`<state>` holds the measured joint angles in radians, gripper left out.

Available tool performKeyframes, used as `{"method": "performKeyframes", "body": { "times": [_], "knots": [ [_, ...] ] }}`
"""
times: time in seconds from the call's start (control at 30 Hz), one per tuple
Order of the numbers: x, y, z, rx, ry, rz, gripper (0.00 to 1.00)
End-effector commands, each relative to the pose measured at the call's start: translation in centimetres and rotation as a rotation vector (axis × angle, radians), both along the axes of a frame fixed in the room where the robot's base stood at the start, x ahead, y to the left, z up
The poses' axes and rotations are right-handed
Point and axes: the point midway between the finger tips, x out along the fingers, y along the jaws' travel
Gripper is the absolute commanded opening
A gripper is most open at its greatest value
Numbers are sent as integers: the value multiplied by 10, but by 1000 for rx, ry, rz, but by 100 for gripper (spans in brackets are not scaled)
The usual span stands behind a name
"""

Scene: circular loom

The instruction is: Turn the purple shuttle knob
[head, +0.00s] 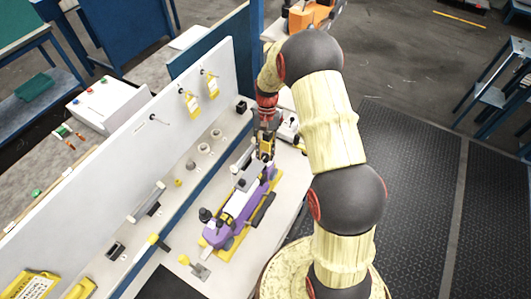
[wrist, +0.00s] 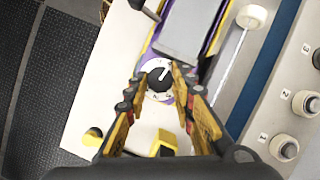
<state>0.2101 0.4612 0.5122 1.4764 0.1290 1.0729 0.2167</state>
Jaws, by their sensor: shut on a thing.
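The purple shuttle (head: 236,206) lies on a yellow-edged base on the bench in the head view. Its end with the knob is hidden there behind my gripper (head: 265,150). In the wrist view the knob (wrist: 158,79) is round and black with a white pointer line, on a white dial plate with dark marks. The pointer line slants up and to the right. My gripper (wrist: 160,80) has its yellow and black fingers on either side of the knob, closed on it. Purple edges of the shuttle (wrist: 181,92) show beside the dial.
A white upright panel (head: 150,125) with yellow tags stands behind the bench, to the left. Several round knobs with numbers (wrist: 284,147) sit on a grey strip at the right of the wrist view. Dark floor mats (head: 420,200) lie right of the bench.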

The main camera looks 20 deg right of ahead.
Motion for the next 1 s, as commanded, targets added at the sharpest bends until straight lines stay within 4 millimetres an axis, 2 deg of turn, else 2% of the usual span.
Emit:
{"method": "performKeyframes", "body": {
  "times": [0.17,0.2,0.3,0.67,0.77,1.0],
  "knots": [
    [2,0,2,-1,-5,-2,0],
    [2,0,2,-1,-5,-2,26],
    [2,0,1,-1,-4,-2,32],
    [2,-1,3,0,-2,-3,33],
    [6,-3,12,-1,-4,-3,33],
    [21,-12,55,-1,-5,-3,33]
  ]
}}
